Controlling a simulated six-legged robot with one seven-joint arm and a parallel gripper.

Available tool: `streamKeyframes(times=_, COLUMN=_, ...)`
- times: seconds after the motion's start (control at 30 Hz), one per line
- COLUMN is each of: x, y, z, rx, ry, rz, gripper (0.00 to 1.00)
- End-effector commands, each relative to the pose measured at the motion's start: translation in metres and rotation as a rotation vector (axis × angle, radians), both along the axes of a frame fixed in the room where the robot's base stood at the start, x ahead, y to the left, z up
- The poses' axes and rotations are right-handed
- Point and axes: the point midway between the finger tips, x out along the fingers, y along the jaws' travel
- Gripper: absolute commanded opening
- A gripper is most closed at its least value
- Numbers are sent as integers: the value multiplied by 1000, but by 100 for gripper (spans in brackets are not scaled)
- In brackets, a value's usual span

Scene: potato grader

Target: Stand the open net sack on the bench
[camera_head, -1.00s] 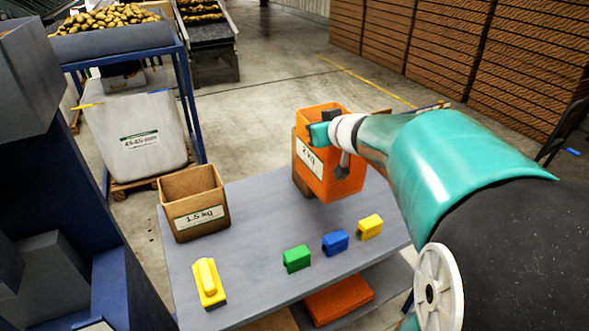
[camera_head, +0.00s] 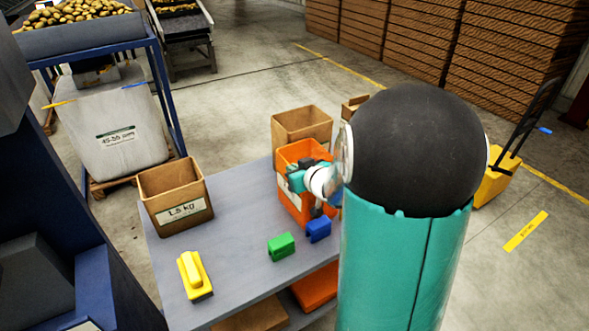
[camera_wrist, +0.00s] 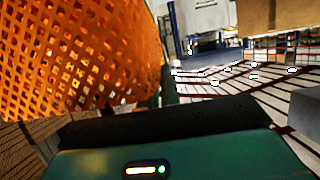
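The orange net sack (camera_head: 289,201) is upright with its mouth open upward, over the bench (camera_head: 228,240) in the head view. Its label is mostly hidden by my gripper. My gripper (camera_head: 318,181) is at the sack's right side, by the rim, and appears shut on its wall; the fingertips are partly hidden. The sack's base is low, close behind the blue block (camera_head: 318,229); I cannot tell if it touches the bench top. In the wrist view the orange mesh (camera_wrist: 80,60) fills the left side, close to the gripper.
A brown carton (camera_head: 301,125) stands right behind the sack. A 1.5 kg carton (camera_head: 176,197) stands at the bench's left. A green block (camera_head: 281,246) and a yellow handled block (camera_head: 194,276) lie in front. The bench between them is clear.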

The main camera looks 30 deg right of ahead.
Motion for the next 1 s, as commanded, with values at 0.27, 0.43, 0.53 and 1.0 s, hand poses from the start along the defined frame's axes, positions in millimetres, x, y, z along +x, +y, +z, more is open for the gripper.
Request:
streamKeyframes(times=0.27, x=0, y=0, z=0, rx=-1, ry=-2, rz=1, gripper=0)
streamKeyframes(times=0.43, x=0, y=0, z=-3, rx=-1, ry=-1, rz=1, gripper=20)
streamKeyframes(times=0.53, x=0, y=0, z=-3, rx=-1, ry=-1, rz=1, gripper=26)
streamKeyframes(times=1.0, x=-19, y=0, z=10, rx=-3, ry=-3, rz=-1, gripper=26)
